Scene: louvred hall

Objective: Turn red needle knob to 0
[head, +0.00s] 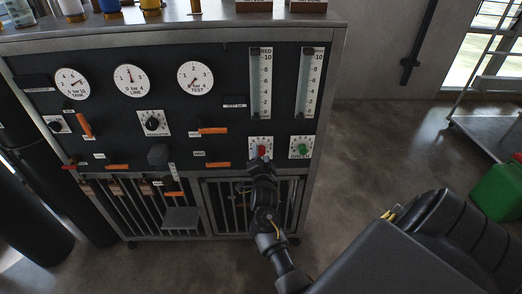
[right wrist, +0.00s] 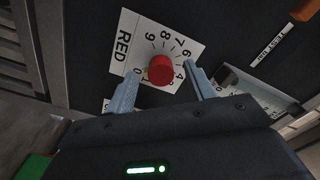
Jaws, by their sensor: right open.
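The red needle knob (head: 262,150) sits on a white dial plate low on the right part of the dark panel. In the right wrist view the round red knob (right wrist: 160,70) stands out from its plate (right wrist: 140,38), which bears the word RED and a ring of numbers. I cannot make out a pointer mark on the knob. My right gripper (head: 262,163) is just below and in front of it. Its two fingers are open, one on each side of the knob, with visible gaps. My left gripper is not in view.
A green knob (head: 303,149) on its own plate is close to the right. Two upright flow tubes (head: 261,85) are above. Orange levers (head: 213,131) and round gauges (head: 195,77) are to the left. A barred lower section (head: 228,205) lies below. Open floor is at right.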

